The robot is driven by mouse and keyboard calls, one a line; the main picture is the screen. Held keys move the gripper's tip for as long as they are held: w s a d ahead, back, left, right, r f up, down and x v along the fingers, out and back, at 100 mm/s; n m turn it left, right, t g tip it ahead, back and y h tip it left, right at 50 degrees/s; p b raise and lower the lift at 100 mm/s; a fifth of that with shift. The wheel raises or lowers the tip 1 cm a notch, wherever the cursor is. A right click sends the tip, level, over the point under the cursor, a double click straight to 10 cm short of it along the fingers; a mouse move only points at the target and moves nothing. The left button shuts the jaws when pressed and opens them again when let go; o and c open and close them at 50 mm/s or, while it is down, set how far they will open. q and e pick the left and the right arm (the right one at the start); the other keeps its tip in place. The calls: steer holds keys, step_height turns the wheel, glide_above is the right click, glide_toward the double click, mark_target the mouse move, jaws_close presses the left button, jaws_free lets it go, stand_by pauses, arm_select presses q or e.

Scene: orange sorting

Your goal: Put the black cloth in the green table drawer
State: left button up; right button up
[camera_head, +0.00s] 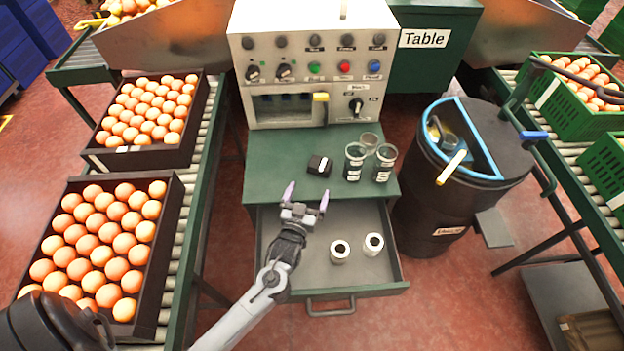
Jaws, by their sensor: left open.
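A small dark folded bundle, which looks like the black cloth (320,165), lies on the green table top (268,165) in front of the control machine. It has a small white mark on it. The table drawer (350,217) is pulled open toward me, and two white rolls (340,251) lie in its front right part. My left gripper (306,197) is open and empty, its two fingertips spread apart. It appears over the back left of the drawer, just in front of the table edge and the cloth, apart from the cloth. My right gripper is out of view.
Several glass jars (355,161) stand right of the cloth. The control machine (315,60) is behind it. A black bin (440,205) with a blue-rimmed opening stands right of the drawer. Orange crates (160,280) sit on the left conveyor. The drawer's left part holds no objects.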

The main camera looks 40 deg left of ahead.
arm_select(q)
steer(key=shift+v, duration=0.9)
steer(key=s+d+f+m+g+h, duration=0.1)
steer(key=s+d+m+g+h, duration=0.3)
steer(key=s, duration=0.6)
steer(key=d+g+h, duration=0.2)
steer(key=d+g, duration=0.1)
steer(key=shift+s+f, duration=0.25)
steer(key=shift+f, duration=0.05)
steer(key=s+g, duration=0.2)
steer(key=s, duration=0.2)
steer(key=s+d+r+m+g, duration=0.1)
steer(key=s, duration=0.3)
steer(key=s+d+r+m+g, duration=0.1)
steer(key=s+g, duration=0.1)
steer(key=s, duration=0.2)
steer(key=shift+s+r+g+h, duration=0.1)
steer(key=shift+s+g+h, duration=0.2)
steer(key=shift+s+h, duration=0.1)
steer(key=shift+c, duration=0.8)
steer(key=shift+w, duration=0.1)
